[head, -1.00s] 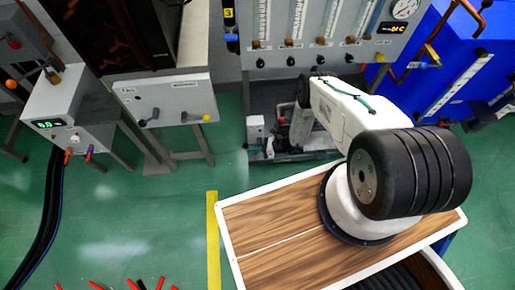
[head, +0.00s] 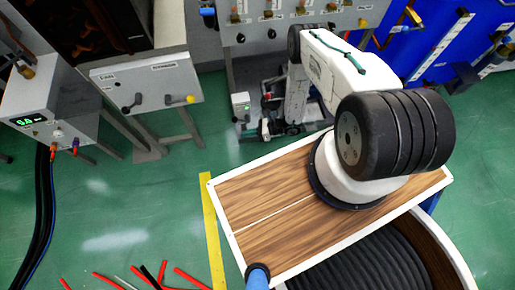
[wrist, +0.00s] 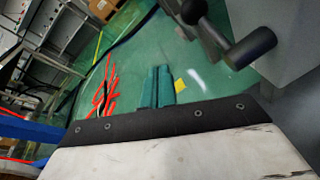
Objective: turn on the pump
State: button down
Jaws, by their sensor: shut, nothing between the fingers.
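The pump (head: 272,124) appears to be the low assembly on the floor under the grey flow panel, partly hidden by my arm. A small light grey box (head: 241,106) with a small green and red spot stands at its left. In the wrist view my gripper (wrist: 158,72) shows as two green fingers, shut together and empty, with green floor behind them. Neither the pump nor the grey box can be made out there. In the head view my arm reaches toward the panel and its gripper cannot be made out.
A grey box (head: 148,84) with black and yellow levers stands at left. A black-handled lever (wrist: 250,48) is close on the right in the wrist view. Red sticks (head: 188,277) lie on the floor. A blue cabinet (head: 440,50) is at right. Floor left of the yellow strip is mostly clear.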

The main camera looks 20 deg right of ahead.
jog(key=s, duration=0.9)
jog(key=shift+s+d+r, duration=0.3)
jog(key=shift+s+r, duration=0.1)
